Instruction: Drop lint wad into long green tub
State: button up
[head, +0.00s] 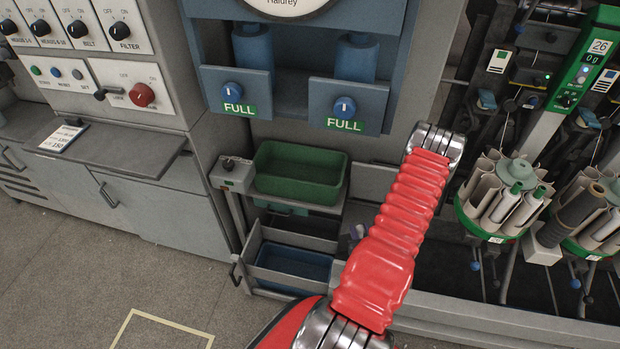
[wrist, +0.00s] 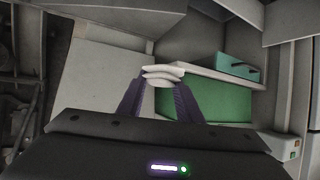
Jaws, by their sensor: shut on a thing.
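The long green tub (head: 298,191) stands on a shelf under the blue cabinet in the head view, and its open top shows. In the wrist view a large green surface (wrist: 225,104), which looks like this tub, lies just right of the fingertips. My gripper (wrist: 160,82) has purple fingers shut on the white lint wad (wrist: 162,72), which sticks out past the tips. The wad appears beside the tub's edge in that view; its height above it is unclear. In the head view my red arm hides most of the gripper.
A blue tub (head: 292,262) lies in a low drawer. A small switch box (head: 232,174) is left of the green tub. Winder spindles and cones (head: 508,195) crowd the right side.

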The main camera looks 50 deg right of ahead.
jog(key=w+a+r+n+t+y, duration=0.1)
jog(key=w+a+r, duration=0.3)
jog(key=w+r, duration=0.4)
jog(key=w+a+r+n, duration=0.1)
jog(key=w+a+r, duration=0.4)
jog(key=w, duration=0.4)
jog(key=w+a+r+n+t+y, duration=0.1)
jog(key=w+a+r, duration=0.3)
jog(key=w+r, duration=0.45)
jog(key=w+a+r+n+y, duration=0.2)
jog(key=w+a+r, duration=0.2)
jog(key=a, duration=0.6)
jog(key=w+a+r+n+y, duration=0.1)
jog(key=w+a+r, duration=0.3)
jog(key=a+r, duration=0.4)
jog(key=w+a+r+n+t+y, duration=0.1)
jog(key=a+r, duration=0.5)
jog(key=a, duration=0.8)
jog(key=w+n+y, duration=0.1)
jog(key=w+y, duration=0.1)
jog(key=w, duration=0.1)
jog(key=shift+w+a+r+n, duration=0.2)
jog(key=shift+w+a+n, duration=0.1)
jog(key=shift+w, duration=0.1)
jog(key=shift+s, duration=0.15)
